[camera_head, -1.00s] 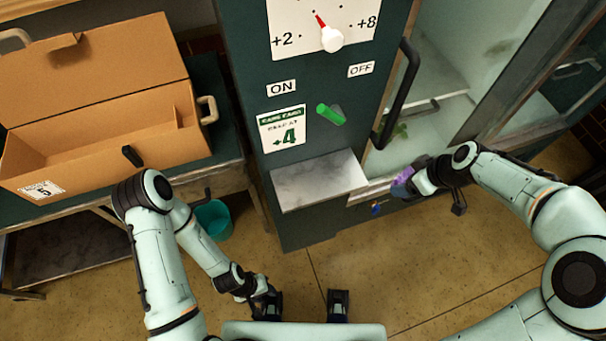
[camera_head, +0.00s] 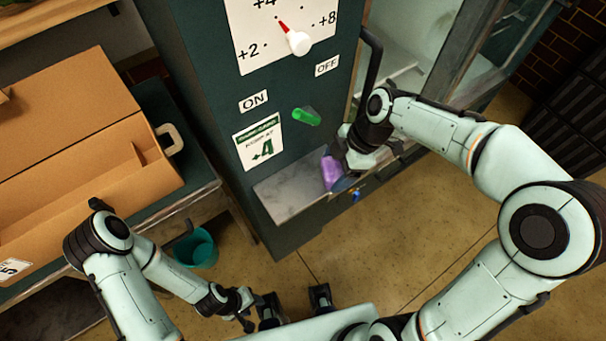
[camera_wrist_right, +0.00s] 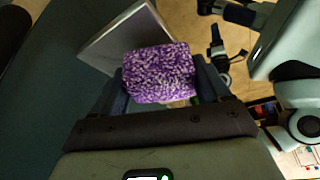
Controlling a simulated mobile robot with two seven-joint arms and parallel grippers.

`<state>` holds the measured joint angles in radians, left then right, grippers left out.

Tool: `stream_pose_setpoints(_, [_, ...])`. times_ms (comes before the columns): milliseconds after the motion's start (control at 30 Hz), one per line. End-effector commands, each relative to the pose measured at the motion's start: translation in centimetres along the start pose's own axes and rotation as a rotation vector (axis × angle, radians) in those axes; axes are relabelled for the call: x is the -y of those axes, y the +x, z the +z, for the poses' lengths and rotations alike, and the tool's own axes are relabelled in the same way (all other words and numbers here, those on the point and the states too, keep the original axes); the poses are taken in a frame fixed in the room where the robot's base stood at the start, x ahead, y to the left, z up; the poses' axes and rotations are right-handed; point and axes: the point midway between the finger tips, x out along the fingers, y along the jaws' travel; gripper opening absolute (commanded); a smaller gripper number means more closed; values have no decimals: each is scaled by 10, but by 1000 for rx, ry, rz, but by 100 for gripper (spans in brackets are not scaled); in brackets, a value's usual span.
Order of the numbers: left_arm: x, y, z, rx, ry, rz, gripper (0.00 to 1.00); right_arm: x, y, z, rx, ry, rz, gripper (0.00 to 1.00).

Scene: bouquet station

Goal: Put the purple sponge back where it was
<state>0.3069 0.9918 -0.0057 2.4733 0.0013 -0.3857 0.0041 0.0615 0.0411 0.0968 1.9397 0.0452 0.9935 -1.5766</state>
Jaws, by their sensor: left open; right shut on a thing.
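The purple sponge (camera_head: 331,171) is in my right gripper (camera_head: 342,166), at the right part of the small marble-look shelf (camera_head: 287,196) on the front of the dark green cabinet. In the right wrist view the speckled purple sponge (camera_wrist_right: 158,73) sits between the two fingers of my right gripper (camera_wrist_right: 160,82). The metal-grey shelf (camera_wrist_right: 128,38) shows behind it there. I cannot tell whether the sponge touches the shelf. My left gripper (camera_head: 258,312) is open and empty, low over the floor near my base.
The cabinet front carries a dial with a red pointer (camera_head: 299,43), a green switch (camera_head: 306,116) and a care card (camera_head: 258,143). A glass door with a black handle (camera_head: 371,62) is right of it. A cardboard box (camera_head: 78,160) stands left. A teal bucket (camera_head: 196,248) is below.

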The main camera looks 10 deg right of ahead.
Motion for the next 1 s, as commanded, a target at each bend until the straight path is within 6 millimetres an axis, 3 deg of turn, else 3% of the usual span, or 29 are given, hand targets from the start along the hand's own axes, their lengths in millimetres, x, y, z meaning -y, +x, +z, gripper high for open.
stream_pose_setpoints(100, [-1, -3, -1, -2, 0, 0, 46, 0, 7, -19, 0, -3, 0, 48])
stream_pose_setpoints(333, [-2, -5, -1, -3, 0, 1, 46, 0, 16, -38, 0, -2, -1, 48])
stream_pose_setpoints(533, [-4, -10, -3, -5, 1, 2, 46, 0, 29, -71, 0, -3, -2, 48])
stream_pose_setpoints(667, [-4, -10, -2, -5, 1, 1, 46, 0, 42, -63, 1, 4, -1, 48])
stream_pose_setpoints(1000, [-3, -7, -2, -4, 1, 1, 46, 0, 45, -61, 1, 2, 1, 48])
